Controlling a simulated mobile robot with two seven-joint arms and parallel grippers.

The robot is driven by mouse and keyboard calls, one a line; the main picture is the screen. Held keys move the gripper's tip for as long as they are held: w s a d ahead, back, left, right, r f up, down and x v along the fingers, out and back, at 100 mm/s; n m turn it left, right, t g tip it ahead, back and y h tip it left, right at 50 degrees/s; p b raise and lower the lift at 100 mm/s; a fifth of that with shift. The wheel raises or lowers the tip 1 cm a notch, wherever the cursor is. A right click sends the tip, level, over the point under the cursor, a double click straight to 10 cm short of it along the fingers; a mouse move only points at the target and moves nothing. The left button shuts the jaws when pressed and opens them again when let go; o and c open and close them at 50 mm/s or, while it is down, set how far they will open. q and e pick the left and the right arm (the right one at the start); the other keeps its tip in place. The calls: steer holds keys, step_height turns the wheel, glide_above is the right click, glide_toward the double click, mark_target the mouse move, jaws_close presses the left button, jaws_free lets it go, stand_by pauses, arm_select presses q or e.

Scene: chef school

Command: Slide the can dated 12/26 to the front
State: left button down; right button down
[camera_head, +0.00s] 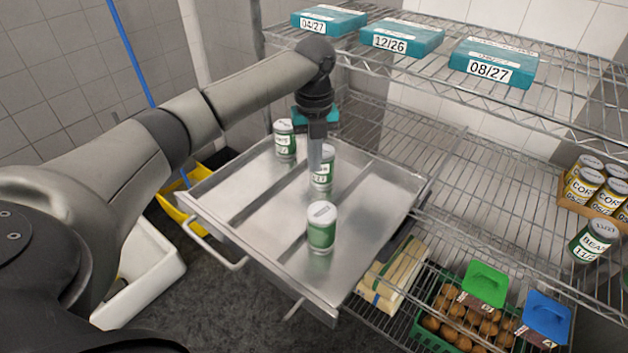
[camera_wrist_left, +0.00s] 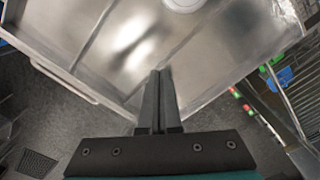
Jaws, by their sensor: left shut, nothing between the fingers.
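Three green-and-white cans stand upright on a metal drawer tray (camera_head: 255,187): a back can (camera_head: 284,146), a middle can (camera_head: 327,172) and a front can (camera_head: 322,235). Their dates are too small or turned away to read surely. My left gripper (camera_head: 315,166) is shut and empty, pointing down and partly covering the middle can; I cannot tell whether it touches. In the left wrist view the shut fingers (camera_wrist_left: 158,78) show over the tray (camera_wrist_left: 105,45), with a white can top (camera_wrist_left: 183,4) cut off at the upper edge. My right gripper is not in view.
Teal boxes labelled 04/27 (camera_head: 340,22), 12/26 (camera_head: 403,42) and 08/27 (camera_head: 510,68) lie on the upper wire shelf. More cans (camera_head: 600,240) stand at the right. A green crate (camera_head: 432,340) is below. The tray's front left is bare.

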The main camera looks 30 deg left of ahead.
mark_target(324, 230)
arm_select(q)
steer(key=f, duration=0.9)
steer(key=shift+s+d+f+b, duration=0.2)
steer(key=shift+s+f+b, duration=0.1)
steer(key=shift+f+b, duration=0.05)
steer(key=shift+s+d, duration=0.2)
steer(key=shift+d, duration=0.1)
steer(key=shift+s+d+p, duration=0.75)
steer(key=shift+s+d, duration=0.35)
steer(key=shift+s, duration=0.1)
steer(key=s+d+p, duration=0.1)
steer(key=p, duration=0.1)
steer(key=s+d+p, duration=0.1)
steer(key=p, duration=0.1)
steer(key=shift+s+d+r, duration=0.25)
steer(key=shift+s, duration=0.05)
steer(key=shift+s+d+f+p, duration=0.1)
steer(key=shift+s+d+p, duration=0.4)
steer(key=shift+p, duration=0.35)
steer(key=shift+s+d+f, duration=0.15)
steer(key=shift+s+d, duration=0.05)
steer(key=shift+d, duration=0.05)
